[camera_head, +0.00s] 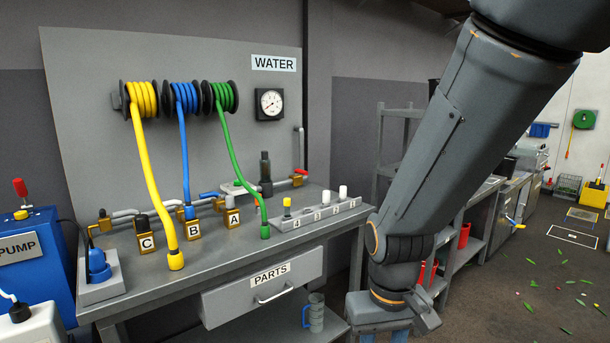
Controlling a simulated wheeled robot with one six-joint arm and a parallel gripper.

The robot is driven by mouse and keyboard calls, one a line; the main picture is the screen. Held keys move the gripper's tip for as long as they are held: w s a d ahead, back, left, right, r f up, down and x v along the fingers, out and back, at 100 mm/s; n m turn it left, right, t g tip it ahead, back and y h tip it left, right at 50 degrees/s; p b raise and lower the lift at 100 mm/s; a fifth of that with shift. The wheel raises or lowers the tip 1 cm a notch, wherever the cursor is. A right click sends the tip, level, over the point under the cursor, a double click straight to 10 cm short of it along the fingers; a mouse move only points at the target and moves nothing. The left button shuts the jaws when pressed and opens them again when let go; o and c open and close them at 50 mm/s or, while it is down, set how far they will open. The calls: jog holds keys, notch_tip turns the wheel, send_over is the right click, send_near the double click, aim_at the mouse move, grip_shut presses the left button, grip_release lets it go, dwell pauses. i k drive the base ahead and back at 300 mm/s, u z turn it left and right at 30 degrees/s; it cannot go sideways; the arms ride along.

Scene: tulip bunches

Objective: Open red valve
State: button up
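A small valve with a red handle (301,172) sits on a brass body at the right end of the pipework, at the back of the grey workbench (215,262). I cannot tell from the picture which of the two is the red valve. My arm comes down from the upper right, with its wrist in front of the bench's right end. My gripper (384,336) is at the bottom edge, mostly cut off, away from both red handles. Its fingers cannot be made out.
Yellow (157,201), blue (185,170) and green (242,175) hoses hang from reels onto the bench. Brass blocks C, B and A (232,218) and a numbered rack (316,215) stand there. A PARTS drawer (262,301) is below.

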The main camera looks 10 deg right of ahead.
aim_at(299, 170)
jog(key=z, duration=0.65)
jog(key=i, duration=1.05)
